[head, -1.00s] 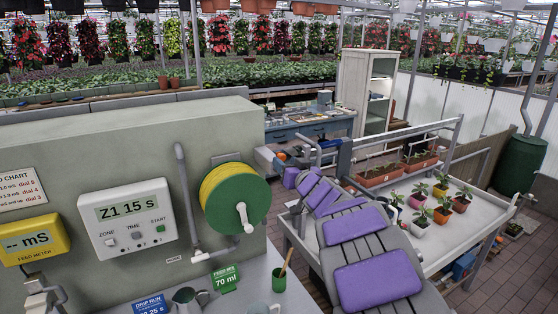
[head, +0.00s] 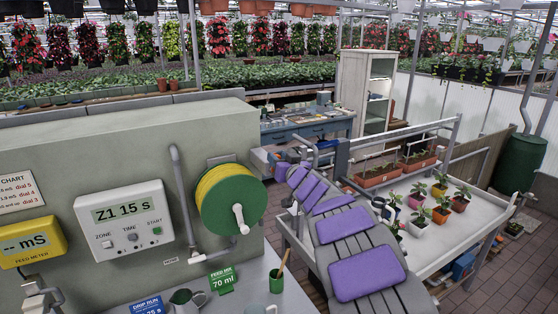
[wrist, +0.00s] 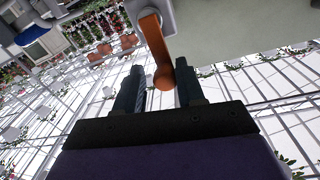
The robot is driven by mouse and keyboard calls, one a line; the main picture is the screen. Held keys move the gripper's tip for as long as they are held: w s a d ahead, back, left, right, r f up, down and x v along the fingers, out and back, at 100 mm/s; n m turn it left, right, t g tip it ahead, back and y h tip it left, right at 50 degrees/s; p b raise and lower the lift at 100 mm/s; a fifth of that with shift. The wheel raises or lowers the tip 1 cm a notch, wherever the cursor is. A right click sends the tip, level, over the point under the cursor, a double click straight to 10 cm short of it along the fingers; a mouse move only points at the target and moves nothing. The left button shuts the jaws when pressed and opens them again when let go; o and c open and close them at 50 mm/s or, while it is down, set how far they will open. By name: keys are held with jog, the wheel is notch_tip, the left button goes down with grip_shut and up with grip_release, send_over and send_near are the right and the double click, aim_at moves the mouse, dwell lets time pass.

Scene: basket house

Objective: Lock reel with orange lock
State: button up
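The reel (head: 228,203) has a green disc, a yellow hose and a pale crank, and is mounted on the grey-green wall. In the wrist view an orange lever (wrist: 153,48) hangs from a light grey mount (wrist: 158,12); it looks like the orange lock. My gripper (wrist: 160,82) is open, its two dark fingers apart. The lever's rounded end appears between the fingertips; I cannot tell whether they touch. In the head view my arm with purple pads reaches away, right of the reel; its gripper end is too small to make out clearly.
A control box (head: 124,220) and a yellow feed meter (head: 29,243) are on the wall. Below the reel are a green cup (head: 277,283) and a green sign (head: 222,281). A plant table (head: 448,238) stands right of my arm, and a blue workbench (head: 310,129) stands behind.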

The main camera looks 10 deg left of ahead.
jog(key=shift+a, duration=0.45)
grip_shut()
jog(key=shift+d, duration=0.1)
jog(key=shift+f, duration=0.1)
jog(key=a+n+b, duration=0.1)
jog(key=n+b, duration=0.1)
jog(key=n, duration=0.1)
jog(key=s+a+f+n+b, duration=0.1)
jog(key=n+b, duration=0.1)
jog(key=n, duration=0.2)
jog(key=s+a+f+n+b, duration=0.1)
jog(key=n+b, duration=0.1)
jog(key=n, duration=0.1)
jog(key=shift+s+a+f+n+y+b, duration=0.1)
jog(key=shift+f+n+y+b, duration=0.1)
jog(key=shift+n+y+b, duration=0.15)
jog(key=shift+s+a+f+n+y+b, duration=0.15)
jog(key=shift+f+n+b, duration=0.3)
jog(key=shift+n+b, duration=0.65)
jog(key=shift+a+f+n+y+b, duration=0.15)
jog(key=shift+f+n+b, duration=0.4)
jog(key=shift+n, duration=1.05)
jog(key=shift+s+a+f+n+y+b, duration=0.15)
jog(key=shift+f+n+b, duration=0.25)
jog(key=shift+n+b, duration=0.7)
jog(key=shift+f+n, duration=0.1)
jog(key=shift+n, duration=0.25)
